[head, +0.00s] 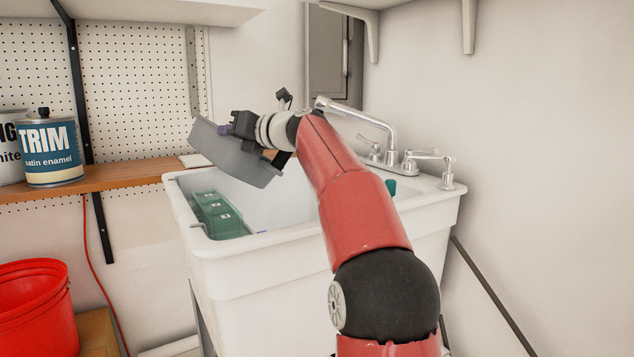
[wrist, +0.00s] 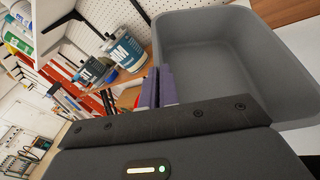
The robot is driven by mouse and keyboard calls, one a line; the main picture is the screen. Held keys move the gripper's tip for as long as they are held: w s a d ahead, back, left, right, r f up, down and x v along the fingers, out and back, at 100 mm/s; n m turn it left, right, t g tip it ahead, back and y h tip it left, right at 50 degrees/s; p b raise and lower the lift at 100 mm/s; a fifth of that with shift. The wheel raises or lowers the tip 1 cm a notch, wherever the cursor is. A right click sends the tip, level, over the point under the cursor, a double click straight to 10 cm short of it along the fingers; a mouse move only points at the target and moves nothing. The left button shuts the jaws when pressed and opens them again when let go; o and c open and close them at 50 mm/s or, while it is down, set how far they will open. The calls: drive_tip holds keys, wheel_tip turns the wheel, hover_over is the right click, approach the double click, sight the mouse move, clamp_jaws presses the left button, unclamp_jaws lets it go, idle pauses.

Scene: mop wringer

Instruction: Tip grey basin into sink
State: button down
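The grey basin (head: 228,157) is up in the air over the left part of the white sink (head: 265,267), tilted with its right end lower in the head view. In the wrist view the basin (wrist: 215,45) shows its inside, which looks empty. My gripper (head: 228,128) has purple fingers at the basin's rim; they also show in the wrist view (wrist: 160,88). They look close together, pinching the basin's wall. The finger contact is partly hidden. A green box-like thing (head: 217,215) lies inside the sink at the left; my arm hides much of the sink's right side.
A chrome faucet (head: 365,118) stands at the sink's back right, close to my arm. A wooden shelf (head: 130,175) with paint cans (head: 50,152) is at the left. A red bucket (head: 35,305) stands at lower left. Brackets hang above.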

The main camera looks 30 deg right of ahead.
drive_tip(key=shift+a+r+n+g+h, duration=0.2)
drive_tip(key=shift+a+r+n, duration=0.1)
drive_tip(key=shift+a, duration=0.15)
drive_tip(key=shift+a+r+n+g+h, duration=0.2)
drive_tip(key=shift+a+n, duration=0.1)
drive_tip(key=shift+a, duration=0.1)
drive_tip(key=shift+w+a+f+n+g+h, duration=0.15)
drive_tip(key=shift+a+f+n+g+h, duration=0.45)
drive_tip(key=shift+a+f+n, duration=0.45)
drive_tip(key=shift+f+n+g+h, duration=0.3)
drive_tip(key=shift+f+n+h, duration=0.25)
drive_tip(key=shift+n+h, duration=0.3)
